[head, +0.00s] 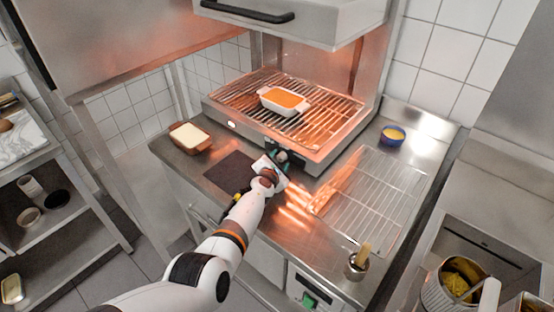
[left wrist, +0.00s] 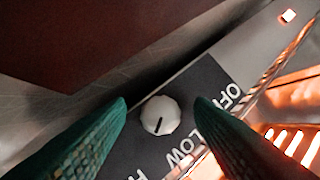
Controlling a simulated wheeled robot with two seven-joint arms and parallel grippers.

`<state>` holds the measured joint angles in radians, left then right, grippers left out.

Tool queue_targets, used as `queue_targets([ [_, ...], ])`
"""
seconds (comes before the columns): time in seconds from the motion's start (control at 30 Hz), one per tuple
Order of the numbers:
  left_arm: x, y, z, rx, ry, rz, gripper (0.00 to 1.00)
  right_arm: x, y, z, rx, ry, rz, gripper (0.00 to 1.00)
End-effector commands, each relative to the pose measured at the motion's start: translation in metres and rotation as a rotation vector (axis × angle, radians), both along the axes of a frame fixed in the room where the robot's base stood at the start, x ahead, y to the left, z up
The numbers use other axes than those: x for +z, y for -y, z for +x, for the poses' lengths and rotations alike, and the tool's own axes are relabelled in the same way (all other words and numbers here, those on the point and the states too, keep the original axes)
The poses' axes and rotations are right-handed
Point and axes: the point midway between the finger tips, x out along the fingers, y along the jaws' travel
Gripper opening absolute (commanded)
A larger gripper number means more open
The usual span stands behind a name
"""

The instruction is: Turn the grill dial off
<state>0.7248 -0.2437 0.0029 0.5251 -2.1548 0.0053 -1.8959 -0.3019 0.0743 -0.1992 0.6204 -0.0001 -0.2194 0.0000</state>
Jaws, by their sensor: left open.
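The grill dial (left wrist: 160,115) is a small white knob on a dark panel in the left wrist view. The panel carries the words OFF, LOW and the start of another word beginning with H. The dial's dark pointer line is directed down and slightly left, away from OFF. My left gripper (left wrist: 161,103) is open, with one green fingertip on each side of the dial; I cannot tell whether they touch it. My right gripper is not in view.
An orange-filled white dish (head: 285,101) sits on the grill rack, under a raised hood (head: 300,22) and glowing heat.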

Motion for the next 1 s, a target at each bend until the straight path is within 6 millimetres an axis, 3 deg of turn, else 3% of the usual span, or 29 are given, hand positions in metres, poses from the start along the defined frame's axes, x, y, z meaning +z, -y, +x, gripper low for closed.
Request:
queue_targets([
  [0.17,0.000,0.000,0.000,0.000,0.000,0.000,0.47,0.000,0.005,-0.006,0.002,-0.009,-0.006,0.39],
  [0.43,0.000,0.000,0.000,0.000,0.000,-0.001,0.04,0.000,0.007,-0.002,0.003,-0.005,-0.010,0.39],
  [1.0,0.004,-0.003,0.001,0.001,-0.129,-0.168,0.04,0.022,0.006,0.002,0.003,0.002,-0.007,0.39],
])
